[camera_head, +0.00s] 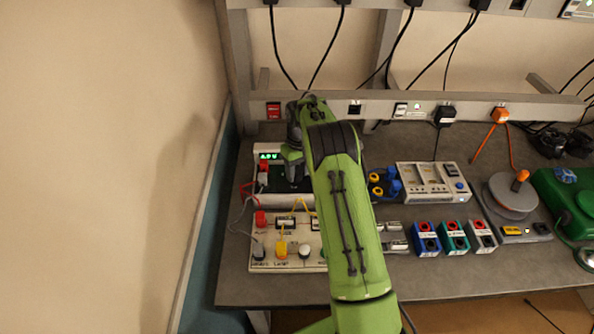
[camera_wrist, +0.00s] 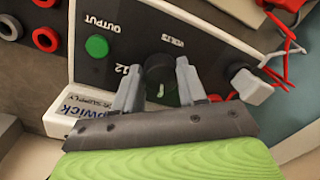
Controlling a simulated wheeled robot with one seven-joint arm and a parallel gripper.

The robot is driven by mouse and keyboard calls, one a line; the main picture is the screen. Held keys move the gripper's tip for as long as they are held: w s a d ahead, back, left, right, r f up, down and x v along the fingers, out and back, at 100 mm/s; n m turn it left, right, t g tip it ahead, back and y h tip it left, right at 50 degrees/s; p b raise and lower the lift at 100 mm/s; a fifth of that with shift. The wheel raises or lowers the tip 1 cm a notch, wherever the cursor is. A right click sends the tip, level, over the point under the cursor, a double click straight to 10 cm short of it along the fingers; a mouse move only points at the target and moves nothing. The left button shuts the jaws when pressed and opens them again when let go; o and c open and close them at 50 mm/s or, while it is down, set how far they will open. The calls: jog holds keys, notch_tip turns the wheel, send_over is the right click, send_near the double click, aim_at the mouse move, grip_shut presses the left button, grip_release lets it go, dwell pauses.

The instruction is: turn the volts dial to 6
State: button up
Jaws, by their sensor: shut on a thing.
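The volts dial (camera_wrist: 159,70) is a dark round knob on the sloped panel of a power supply, under the word VOLTS in the wrist view. My gripper (camera_wrist: 158,88) is shut on it, with one grey finger on each side. A pale mark shows on the dial between the fingers. A number 12 is readable left of the dial; the other scale numbers are hidden. In the head view the power supply (camera_head: 267,201) stands at the bench's left end with a small green display (camera_head: 268,156), too small to read. My arm hides the dial there.
A green OUTPUT button (camera_wrist: 97,46) sits beside the dial. A pale plug with red leads (camera_wrist: 250,86) is at the panel's other side. A white switch board (camera_head: 290,256) with wires stands in front of the supply. Chargers (camera_head: 433,182) and coloured boxes are to the right.

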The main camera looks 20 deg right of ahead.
aim_at(299, 171)
dwell(0.4)
jog(key=o, duration=1.1)
jog(key=shift+c, duration=0.2)
notch_tip(299, 171, up, 16)
jog(key=p, duration=0.2)
jog(key=shift+d, duration=0.45)
jog(key=shift+w+f, duration=0.1)
